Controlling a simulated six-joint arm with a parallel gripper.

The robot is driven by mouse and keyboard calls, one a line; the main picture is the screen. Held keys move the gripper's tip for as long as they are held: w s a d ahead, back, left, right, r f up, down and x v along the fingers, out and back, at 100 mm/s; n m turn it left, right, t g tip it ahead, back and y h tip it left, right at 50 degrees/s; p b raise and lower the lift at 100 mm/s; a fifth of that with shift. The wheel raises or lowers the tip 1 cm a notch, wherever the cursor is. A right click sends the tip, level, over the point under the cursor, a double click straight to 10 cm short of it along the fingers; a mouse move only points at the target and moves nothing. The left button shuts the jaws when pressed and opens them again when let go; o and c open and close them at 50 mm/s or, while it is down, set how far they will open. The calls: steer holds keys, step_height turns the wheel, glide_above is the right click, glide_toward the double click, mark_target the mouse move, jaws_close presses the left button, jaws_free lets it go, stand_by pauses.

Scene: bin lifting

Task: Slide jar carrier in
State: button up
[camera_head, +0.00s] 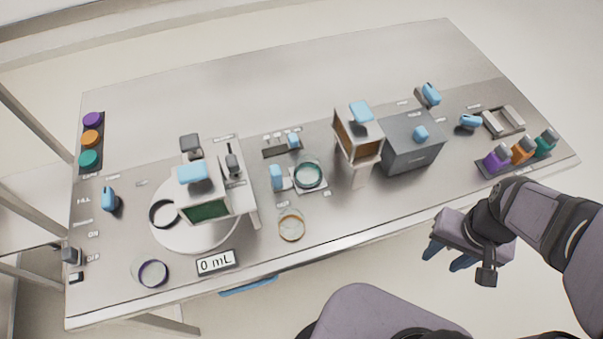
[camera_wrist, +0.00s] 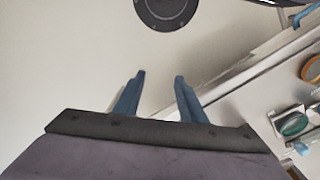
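No label I can read names the jar carrier. A small light plate (camera_head: 321,186) at mid-table bears a round teal-rimmed jar (camera_head: 308,164), with a blue handle (camera_head: 277,178) at its left; this may be the carrier, but I cannot be sure. The teal-rimmed jar also shows at the right of the wrist view (camera_wrist: 294,124). My gripper (camera_head: 444,258) is off the table's front edge at the right, well away from the plate. In the wrist view its two blue fingers (camera_wrist: 160,76) stand apart with nothing between them.
On the steel table (camera_head: 300,85) stand a white turntable (camera_head: 190,240) with a green-windowed unit, an amber-windowed tower (camera_head: 343,126) and a grey box (camera_head: 410,155). An amber-rimmed jar (camera_head: 291,226) and purple-rimmed jar (camera_head: 153,274) are near the front edge. The back is clear.

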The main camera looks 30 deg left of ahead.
steer(key=shift+r, duration=0.1)
steer(key=shift+c, duration=0.2)
steer(key=w+a+r+n+t+y+p, duration=0.1)
steer(key=w+a+r+n+y+p, duration=0.3)
steer(key=a+r, duration=0.6)
steer(key=w+a+r+n+t+y+p, duration=0.1)
steer(key=w+a+r, duration=0.5)
steer(key=a+r, duration=0.4)
steer(key=n+g+h+p, duration=0.1)
steer(key=n+g+h, duration=0.1)
steer(key=n+h, duration=0.25)
glide_above(275, 169)
steer(key=shift+m, duration=0.35)
steer(key=f, duration=1.1)
steer(key=shift+w+d, duration=0.3)
steer(key=shift+d, duration=0.05)
steer(key=shift+s+a+f+h, duration=0.25)
steer(key=shift+s+a+f, duration=0.1)
steer(key=shift+f, duration=0.1)
steer(key=shift+f+p, duration=1.4)
steer(key=shift+f, duration=2.25)
